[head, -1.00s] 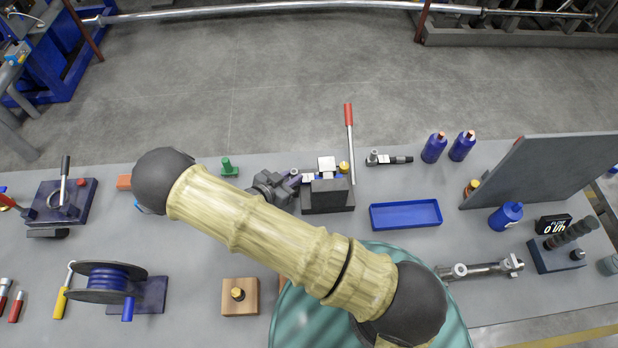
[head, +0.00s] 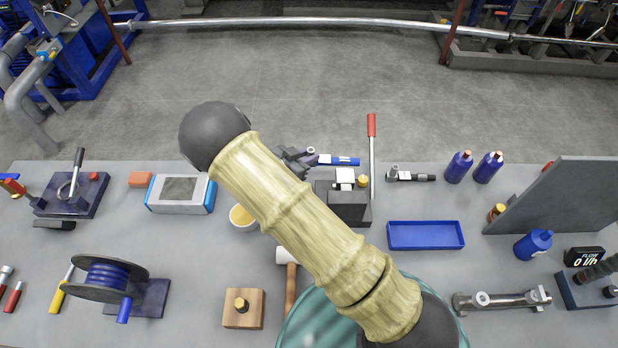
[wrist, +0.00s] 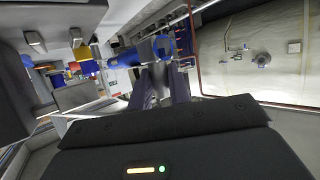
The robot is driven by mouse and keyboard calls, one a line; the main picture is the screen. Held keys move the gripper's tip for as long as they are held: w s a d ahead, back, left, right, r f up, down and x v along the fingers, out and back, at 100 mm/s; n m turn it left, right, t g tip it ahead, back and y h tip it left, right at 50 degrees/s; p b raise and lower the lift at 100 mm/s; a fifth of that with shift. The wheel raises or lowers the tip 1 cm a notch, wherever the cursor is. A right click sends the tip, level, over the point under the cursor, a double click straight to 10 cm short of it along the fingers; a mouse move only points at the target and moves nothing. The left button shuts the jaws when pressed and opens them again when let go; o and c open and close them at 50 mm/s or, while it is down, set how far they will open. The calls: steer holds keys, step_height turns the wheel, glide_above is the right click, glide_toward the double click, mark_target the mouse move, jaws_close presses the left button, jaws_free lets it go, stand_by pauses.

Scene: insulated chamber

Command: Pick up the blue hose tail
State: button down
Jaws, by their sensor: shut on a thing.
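My gripper (head: 308,159) is beyond the far end of my arm, near the back edge of the bench. Its jaws are shut on a short blue hose piece (head: 340,160) with white marks, which I take as the blue hose tail. The piece points right, behind a dark block with a white top. In the wrist view the blue hose piece (wrist: 128,61) lies across the purple fingertips (wrist: 164,85). The fingers hide part of it, and its height over the bench is hard to tell.
A reel of blue hose (head: 105,275) stands front left, with a blue end hanging down. Close to the held piece are the dark block (head: 348,205) and a red-handled lever (head: 372,135). A blue tray (head: 425,235) lies right; bare bench surrounds it.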

steer(key=w+b, duration=0.2)
steer(key=w, duration=0.8)
steer(key=shift+d+b, duration=0.15)
steer(key=shift+b, duration=0.2)
steer(key=shift+r, duration=0.1)
